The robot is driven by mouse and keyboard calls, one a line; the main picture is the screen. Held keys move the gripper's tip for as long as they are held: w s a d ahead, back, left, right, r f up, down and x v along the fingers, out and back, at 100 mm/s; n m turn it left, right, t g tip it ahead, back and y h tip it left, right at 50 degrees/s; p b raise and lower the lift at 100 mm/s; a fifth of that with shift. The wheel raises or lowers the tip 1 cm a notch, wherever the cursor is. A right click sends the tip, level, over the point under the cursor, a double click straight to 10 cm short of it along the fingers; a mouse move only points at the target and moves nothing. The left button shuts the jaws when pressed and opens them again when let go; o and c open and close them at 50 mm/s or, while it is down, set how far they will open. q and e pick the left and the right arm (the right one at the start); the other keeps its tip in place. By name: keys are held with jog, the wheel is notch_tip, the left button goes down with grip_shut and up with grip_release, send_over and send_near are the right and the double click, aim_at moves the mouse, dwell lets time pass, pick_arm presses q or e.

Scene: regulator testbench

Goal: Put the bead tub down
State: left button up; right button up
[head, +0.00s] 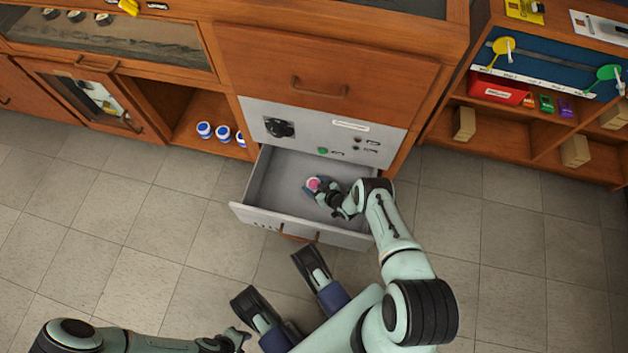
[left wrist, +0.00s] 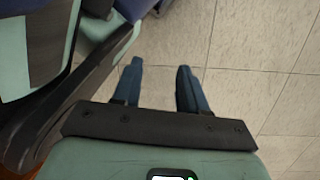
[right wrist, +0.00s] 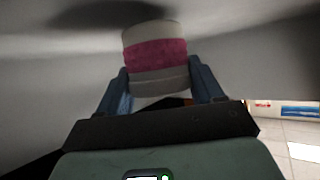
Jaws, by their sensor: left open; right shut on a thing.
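The bead tub (right wrist: 156,55), a small round tub with a pink band between pale ends, is between the fingers of my right gripper (right wrist: 160,85). In the head view the tub (head: 313,184) shows as a pink and white spot inside the open grey drawer (head: 264,190). My right gripper (head: 325,190) is shut on it there. Whether the tub touches the drawer floor is not clear. My left gripper (left wrist: 158,80) is open and empty over the floor tiles; it also shows at the bottom left of the head view (head: 240,338).
The grey panel (head: 310,125) with a black knob is above the drawer. Several blue and white tubs (head: 222,132) stand in the cubby at left. A shelf unit with a red box (head: 498,88) is at right. The drawer's left part is empty.

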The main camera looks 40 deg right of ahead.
jog(key=shift+f, duration=0.5)
pick_arm(q)
jog(key=shift+s+f, duration=0.2)
jog(key=shift+s, duration=0.35)
pick_arm(e)
jog(key=o, duration=1.1)
jog(key=shift+f, duration=0.15)
jog(key=shift+s+r, duration=0.2)
jog(key=shift+r, duration=0.1)
jog(key=p+v, duration=0.3)
jog(key=v, duration=0.4)
jog(key=shift+d+p, duration=0.1)
jog(key=shift+p, duration=0.2)
pick_arm(q)
jog(key=w+r+t, duration=0.2)
jog(key=w+r, duration=0.2)
jog(key=w, duration=0.3)
jog(key=shift+w+d+r+m+t, duration=0.15)
jog(key=shift+w+d+m+t, duration=0.15)
jog(key=shift+d, duration=0.1)
